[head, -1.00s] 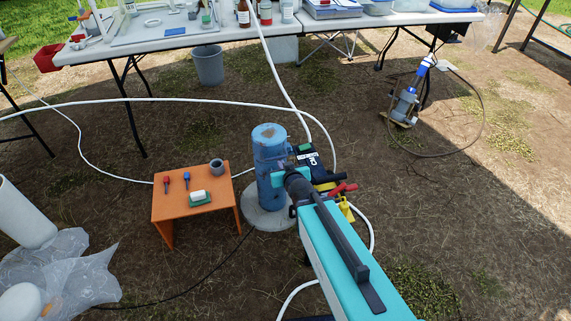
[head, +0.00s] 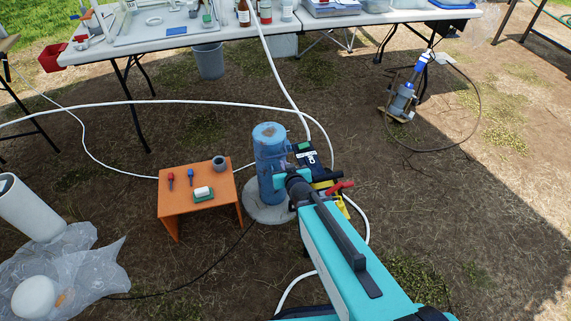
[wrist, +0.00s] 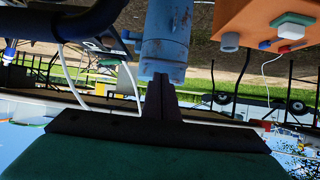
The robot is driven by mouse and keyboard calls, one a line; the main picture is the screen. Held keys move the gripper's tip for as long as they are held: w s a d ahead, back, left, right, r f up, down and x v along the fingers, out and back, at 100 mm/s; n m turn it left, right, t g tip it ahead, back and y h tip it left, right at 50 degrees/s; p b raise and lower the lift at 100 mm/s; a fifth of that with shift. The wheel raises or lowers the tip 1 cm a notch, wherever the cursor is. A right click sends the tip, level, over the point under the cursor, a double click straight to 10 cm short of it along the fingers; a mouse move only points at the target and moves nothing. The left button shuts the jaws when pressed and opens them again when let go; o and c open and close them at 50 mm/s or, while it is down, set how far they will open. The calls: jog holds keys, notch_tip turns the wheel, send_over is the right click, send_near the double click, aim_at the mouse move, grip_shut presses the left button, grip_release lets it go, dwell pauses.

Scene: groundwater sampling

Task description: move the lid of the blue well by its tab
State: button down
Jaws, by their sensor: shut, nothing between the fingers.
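The blue well (head: 268,165) is an upright, worn blue pipe on a round concrete pad (head: 268,211). Its lid (head: 268,131) sits on top, with a brownish patch on it. The lid's tab cannot be made out clearly. In the wrist view, which is upside down, the well (wrist: 167,25) hangs from the top edge with its lid end (wrist: 162,70) towards my fingers. My gripper (wrist: 161,78) is shut and empty, its dark fingertips overlapping the lid end in the picture. Whether they touch it I cannot tell.
An orange table (head: 176,208) left of the well holds a grey cup (head: 219,162), two small tools and a green-and-white block (head: 204,193). White hoses (head: 130,103) cross the ground. A long white table (head: 150,42) stands behind.

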jog(key=shift+s+r+p, duration=0.45)
jog(key=shift+r+p, duration=0.1)
jog(key=shift+p, duration=0.95)
jog(key=p+v, duration=0.3)
jog(key=shift+a+r, duration=0.1)
jog(key=shift+r, duration=0.05)
jog(key=shift+s, duration=0.1)
